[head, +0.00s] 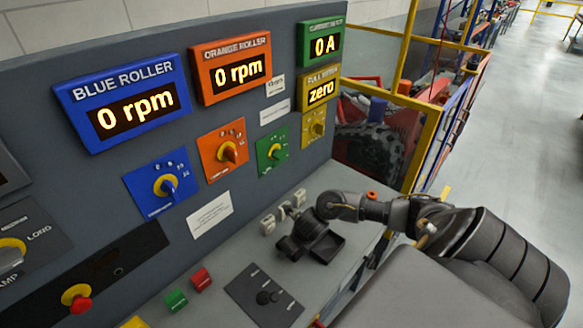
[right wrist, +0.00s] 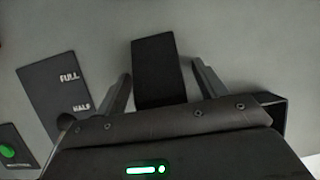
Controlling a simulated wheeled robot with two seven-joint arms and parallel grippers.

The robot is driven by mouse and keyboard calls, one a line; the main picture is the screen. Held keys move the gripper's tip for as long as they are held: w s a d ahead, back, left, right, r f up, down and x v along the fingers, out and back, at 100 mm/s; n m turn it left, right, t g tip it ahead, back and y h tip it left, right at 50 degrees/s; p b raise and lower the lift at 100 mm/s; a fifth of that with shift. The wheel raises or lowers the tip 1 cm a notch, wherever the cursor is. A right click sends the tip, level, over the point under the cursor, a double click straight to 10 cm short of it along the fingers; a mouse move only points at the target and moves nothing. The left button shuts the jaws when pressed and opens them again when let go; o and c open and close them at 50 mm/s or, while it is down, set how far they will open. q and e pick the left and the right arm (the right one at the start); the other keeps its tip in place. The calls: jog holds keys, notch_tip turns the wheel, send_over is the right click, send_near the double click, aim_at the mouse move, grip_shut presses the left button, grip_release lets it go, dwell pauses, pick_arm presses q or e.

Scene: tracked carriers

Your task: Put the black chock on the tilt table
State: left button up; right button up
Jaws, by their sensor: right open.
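In the right wrist view, the black chock (right wrist: 157,70) is a dark block on the grey console top, between the two fingers of my open right gripper (right wrist: 158,88). A gap shows on either side, so the fingers are not closed on it. Its near end is hidden by the gripper body. In the head view, a dark block that looks like the chock (head: 289,248) lies beside my right gripper (head: 298,240), which reaches down from the right. I cannot pick out the tilt table in either view. My left gripper is not in view.
A shallow black tray (head: 328,248) sits right beside the gripper. Small pale blocks (head: 268,225) stand behind it. A dark lever plate (head: 262,297) and green (head: 175,300) and red (head: 201,279) buttons lie in front. The upright panel (head: 110,200) bounds the back.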

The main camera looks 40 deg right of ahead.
jog(key=c, duration=1.3)
jog(key=shift+o, duration=0.2)
jog(key=shift+r, duration=0.15)
jog(key=shift+w+r, duration=0.1)
jog(key=shift+r, duration=0.4)
jog(key=v, duration=0.2)
jog(key=shift+r+b, duration=0.4)
jog(key=shift+r, duration=0.1)
jog(key=s+r, duration=0.9)
jog(key=s, duration=0.4)
jog(key=shift+s, duration=0.2)
